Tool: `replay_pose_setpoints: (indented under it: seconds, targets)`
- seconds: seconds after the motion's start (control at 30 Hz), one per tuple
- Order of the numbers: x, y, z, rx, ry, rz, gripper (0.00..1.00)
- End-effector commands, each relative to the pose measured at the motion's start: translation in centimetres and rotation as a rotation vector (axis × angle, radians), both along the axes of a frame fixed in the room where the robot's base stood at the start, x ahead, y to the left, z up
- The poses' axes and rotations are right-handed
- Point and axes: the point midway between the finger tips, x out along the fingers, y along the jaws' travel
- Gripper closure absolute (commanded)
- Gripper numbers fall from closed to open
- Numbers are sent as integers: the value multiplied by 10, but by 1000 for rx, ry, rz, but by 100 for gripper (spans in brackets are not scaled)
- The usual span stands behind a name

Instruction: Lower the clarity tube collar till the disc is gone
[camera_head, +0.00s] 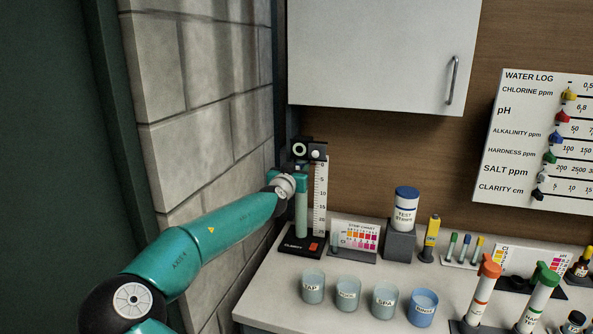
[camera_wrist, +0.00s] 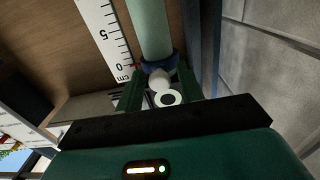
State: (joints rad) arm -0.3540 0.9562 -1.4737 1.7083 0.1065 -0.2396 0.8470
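The clarity tube (camera_head: 302,215) stands upright, pale green, on a black base marked CLARITY (camera_head: 300,245). A white cm scale (camera_head: 320,195) runs beside it, 0 at the top; the scale (camera_wrist: 103,38) also shows in the wrist view. There the dark blue collar (camera_wrist: 160,64) rings the tube, with a red mark beside 0 cm. A white knob and a white round piece with a black centre (camera_wrist: 167,98) are near it. My gripper (camera_wrist: 160,82) has its green fingers apart on either side of the collar; I cannot tell whether they touch it. The disc inside the tube is not visible.
The block wall (camera_head: 205,80) is close on the left, a cabinet (camera_head: 380,50) above. The water log board (camera_head: 540,140) hangs at the right.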

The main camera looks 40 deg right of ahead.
Motion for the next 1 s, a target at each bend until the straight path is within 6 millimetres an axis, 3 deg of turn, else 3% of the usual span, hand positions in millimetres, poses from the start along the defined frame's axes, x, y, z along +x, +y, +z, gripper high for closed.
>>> replay_pose_setpoints:
  seconds: [0.03,0.2,0.37,0.7,0.97,1.0]
  targets:
    - [0,0,0,0,0,0,68]
    - [0,0,0,0,0,0,100]
    - [0,0,-1,0,1,0,100]
    - [0,0,-49,0,4,0,100]
    - [0,1,-50,0,1,1,100]
    - [0,1,-50,-1,0,1,77]
